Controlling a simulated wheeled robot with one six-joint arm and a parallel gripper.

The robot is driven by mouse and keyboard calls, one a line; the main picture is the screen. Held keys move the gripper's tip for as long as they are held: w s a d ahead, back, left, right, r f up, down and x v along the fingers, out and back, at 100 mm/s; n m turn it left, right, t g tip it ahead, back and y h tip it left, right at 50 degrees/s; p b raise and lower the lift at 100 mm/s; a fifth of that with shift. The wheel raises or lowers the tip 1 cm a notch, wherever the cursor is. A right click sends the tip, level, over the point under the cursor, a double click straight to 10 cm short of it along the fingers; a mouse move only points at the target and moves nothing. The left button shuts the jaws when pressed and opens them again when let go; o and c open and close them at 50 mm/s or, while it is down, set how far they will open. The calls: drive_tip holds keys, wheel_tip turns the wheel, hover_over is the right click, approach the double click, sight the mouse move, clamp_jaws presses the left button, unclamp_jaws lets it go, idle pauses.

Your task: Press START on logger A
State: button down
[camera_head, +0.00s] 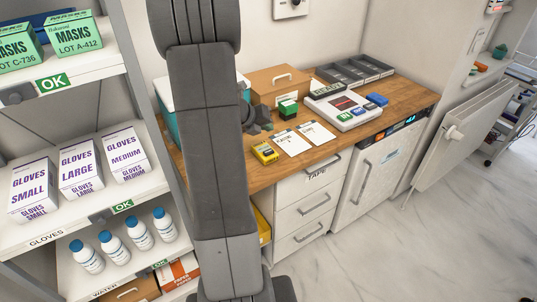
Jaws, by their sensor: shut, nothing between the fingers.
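No label reading logger A is legible. A white device (345,107) with a dark panel and small red and green patches lies on the wooden counter (215,160); it may be the logger, but I cannot read its markings. A small yellow device (265,152) with a dark face lies near the counter's front edge, left of two white cards (291,142). My grey arm stands upright across the picture, left of these devices, and hides part of the counter's left end.
A cardboard box (282,85), a green-topped block (287,108), a blue item (377,99) and a dark divided tray (350,73) share the counter. A shelf (75,205) with glove boxes and bottles stands close at left. The marble floor (400,250) is open at right.

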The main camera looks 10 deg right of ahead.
sight(266, 153)
drive_tip(key=shift+f+b, duration=2.95)
drive_tip(key=shift+f, duration=0.65)
drive_tip(key=shift+f+b, duration=0.3)
drive_tip(key=shift+f, duration=0.1)
drive_tip(key=shift+f+b, duration=0.45)
drive_tip(key=shift+f, duration=0.05)
drive_tip(key=shift+r, duration=0.1)
drive_tip(key=shift+r+p, duration=0.85)
drive_tip(key=shift+p, duration=0.05)
wheel_tip(266, 153, up, 5)
drive_tip(key=p, duration=0.5)
